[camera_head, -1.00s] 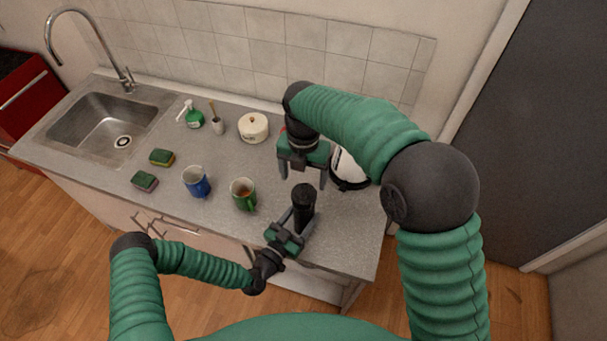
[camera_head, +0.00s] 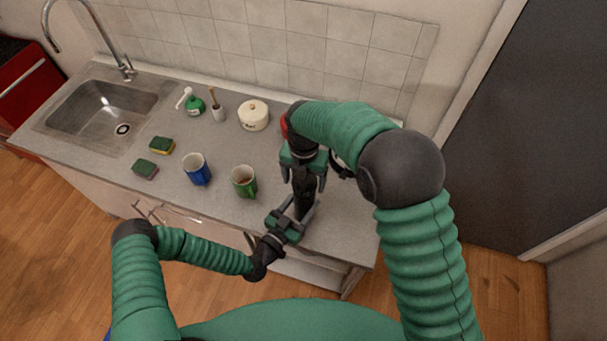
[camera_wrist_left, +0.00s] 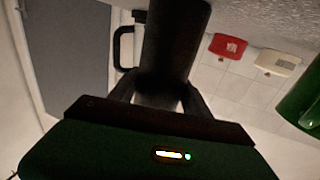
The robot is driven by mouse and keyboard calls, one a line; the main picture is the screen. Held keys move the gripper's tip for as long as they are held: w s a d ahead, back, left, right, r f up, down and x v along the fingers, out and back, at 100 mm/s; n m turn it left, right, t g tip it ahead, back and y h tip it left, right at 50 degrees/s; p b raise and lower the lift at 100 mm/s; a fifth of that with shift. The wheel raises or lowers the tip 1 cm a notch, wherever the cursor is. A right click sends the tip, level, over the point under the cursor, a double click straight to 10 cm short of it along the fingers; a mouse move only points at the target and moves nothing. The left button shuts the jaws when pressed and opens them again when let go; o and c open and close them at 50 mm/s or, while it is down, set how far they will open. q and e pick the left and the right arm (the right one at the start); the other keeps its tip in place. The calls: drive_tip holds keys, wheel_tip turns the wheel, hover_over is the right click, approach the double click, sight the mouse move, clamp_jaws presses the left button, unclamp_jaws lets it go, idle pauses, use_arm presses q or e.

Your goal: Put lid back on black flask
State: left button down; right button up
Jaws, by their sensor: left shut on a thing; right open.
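The black flask (camera_head: 303,203) stands upright near the counter's front edge, and its dark body fills the upper middle of the left wrist view (camera_wrist_left: 172,45). My left gripper (camera_head: 297,216) is shut on the flask's body, with a finger on each side. My right gripper (camera_head: 304,180) points down from above, open, with its fingers around the flask's top. The right gripper hides much of that top. I cannot tell a separate lid from the flask, nor whether the right fingers touch it.
A green mug (camera_head: 244,183) stands just left of the flask, and a blue mug (camera_head: 197,171) farther left. A cream lidded pot (camera_head: 253,115) and a red thing (camera_wrist_left: 228,46) are behind. Two sponges (camera_head: 161,145) lie near the sink (camera_head: 95,108). The counter right of the flask is clear.

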drive_tip(key=shift+c, duration=0.3)
drive_tip(key=c, duration=1.4)
drive_tip(key=m, duration=1.2)
drive_tip(key=shift+a, duration=0.1)
drive_tip(key=m, duration=0.3)
drive_tip(key=shift+m, duration=0.4)
drive_tip(key=m, duration=1.3)
